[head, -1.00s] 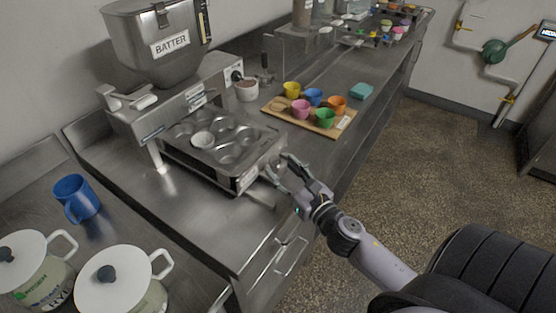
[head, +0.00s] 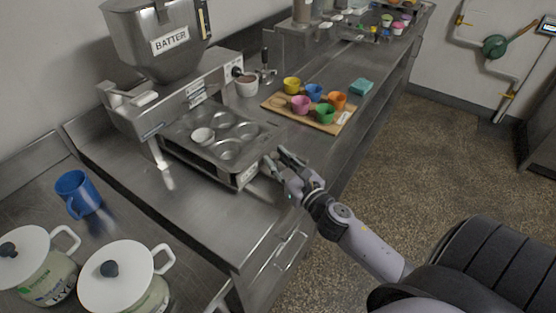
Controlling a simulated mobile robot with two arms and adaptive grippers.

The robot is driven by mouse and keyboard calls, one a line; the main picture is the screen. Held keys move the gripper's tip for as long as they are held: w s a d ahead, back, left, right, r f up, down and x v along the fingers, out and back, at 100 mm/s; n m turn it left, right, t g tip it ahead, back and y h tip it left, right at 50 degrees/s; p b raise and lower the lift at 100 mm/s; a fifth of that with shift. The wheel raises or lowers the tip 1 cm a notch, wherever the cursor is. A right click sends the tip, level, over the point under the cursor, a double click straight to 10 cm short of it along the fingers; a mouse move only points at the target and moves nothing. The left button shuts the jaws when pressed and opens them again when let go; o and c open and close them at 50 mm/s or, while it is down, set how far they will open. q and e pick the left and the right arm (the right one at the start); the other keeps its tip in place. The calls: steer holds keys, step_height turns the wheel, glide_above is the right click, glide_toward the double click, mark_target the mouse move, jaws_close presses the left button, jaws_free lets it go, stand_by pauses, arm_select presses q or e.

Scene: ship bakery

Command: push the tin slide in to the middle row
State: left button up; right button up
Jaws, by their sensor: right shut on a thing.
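The tin slide (head: 240,171) is a metal muffin tin on a carriage under the batter machine (head: 170,100). Its back part is under the machine; several empty cups show in front. My right gripper (head: 276,167) is at the slide's front right edge, shut on the slide's handle, which the fingers mostly hide. My left gripper is not in view.
A wooden board (head: 337,126) with several coloured cups lies behind and right of the slide. A blue mug (head: 77,194) and two white-lidded pots (head: 123,277) are at the front left. The counter in front of the slide is clear.

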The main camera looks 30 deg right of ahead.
mark_target(251, 148)
jaws_close()
steer(key=shift+w, duration=0.1)
steer(key=w+a, duration=0.1)
steer(key=w, duration=0.1)
steer(key=w+a, duration=0.1)
steer(key=w, duration=0.2)
steer(key=w+a, duration=0.1)
steer(key=w, duration=0.2)
steer(key=shift+w+a+p, duration=0.2)
steer(key=shift+a+p, duration=0.05)
steer(key=shift+p, duration=0.1)
steer(key=o, duration=0.7)
jaws_free()
steer(key=shift+c, duration=0.2)
